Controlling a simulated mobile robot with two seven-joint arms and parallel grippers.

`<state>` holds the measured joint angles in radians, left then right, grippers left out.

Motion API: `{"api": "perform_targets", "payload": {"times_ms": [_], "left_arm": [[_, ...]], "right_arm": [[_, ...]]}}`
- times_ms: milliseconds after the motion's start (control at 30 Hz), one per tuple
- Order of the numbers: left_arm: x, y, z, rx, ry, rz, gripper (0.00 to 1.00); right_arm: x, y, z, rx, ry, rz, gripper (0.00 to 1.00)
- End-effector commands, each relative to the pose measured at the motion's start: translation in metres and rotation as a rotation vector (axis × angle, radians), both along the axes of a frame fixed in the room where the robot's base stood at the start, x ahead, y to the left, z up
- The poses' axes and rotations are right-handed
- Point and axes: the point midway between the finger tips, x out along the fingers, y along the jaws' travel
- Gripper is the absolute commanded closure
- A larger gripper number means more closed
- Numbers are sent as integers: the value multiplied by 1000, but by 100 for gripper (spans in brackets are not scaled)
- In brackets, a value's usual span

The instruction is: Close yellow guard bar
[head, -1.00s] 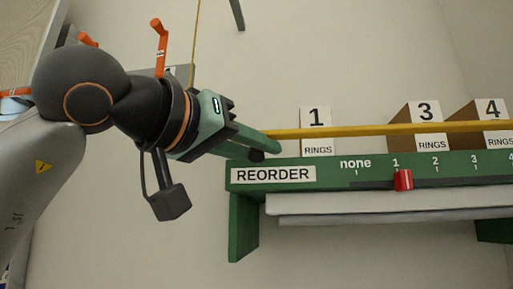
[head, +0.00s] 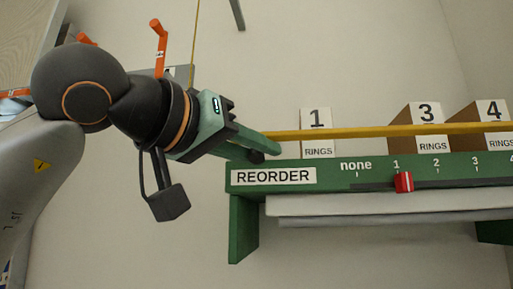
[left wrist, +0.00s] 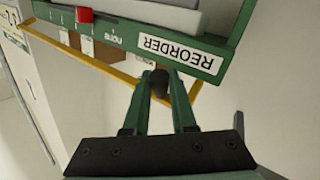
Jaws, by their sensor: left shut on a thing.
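The yellow guard bar (head: 390,131) runs level across the front of the bins, just above the green shelf edge, in the head view. It leaves the frame at the right. In the left wrist view the yellow bar (left wrist: 80,58) slants down to the fingers, with a short yellow end piece past them. My left gripper (head: 266,149) is at the bar's left end, above the REORDER label. In the left wrist view its fingers (left wrist: 161,75) are closed around a dark round grip (left wrist: 160,88) at that end. My right gripper is in neither view.
The green shelf (head: 243,222) carries a REORDER label (head: 273,176) and a red slider (head: 403,182) at mark 1. Orange hooks (head: 158,45) are at upper left.

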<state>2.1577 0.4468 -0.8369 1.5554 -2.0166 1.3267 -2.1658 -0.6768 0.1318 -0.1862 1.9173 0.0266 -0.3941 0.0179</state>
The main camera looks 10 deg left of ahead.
Motion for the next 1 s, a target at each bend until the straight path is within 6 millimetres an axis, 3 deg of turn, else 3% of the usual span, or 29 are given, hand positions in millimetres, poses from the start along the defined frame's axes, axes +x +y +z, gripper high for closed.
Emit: {"api": "perform_targets", "payload": {"times_ms": [267, 633, 1000], "left_arm": [[-1, 0, 10, -1, 68, -1, 100], [1, 0, 24, -2, 318, 0, 100], [4, 0, 27, -5, 527, -1, 100]], "right_arm": [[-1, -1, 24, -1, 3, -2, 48], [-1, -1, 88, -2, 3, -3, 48], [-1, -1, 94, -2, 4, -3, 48]]}}
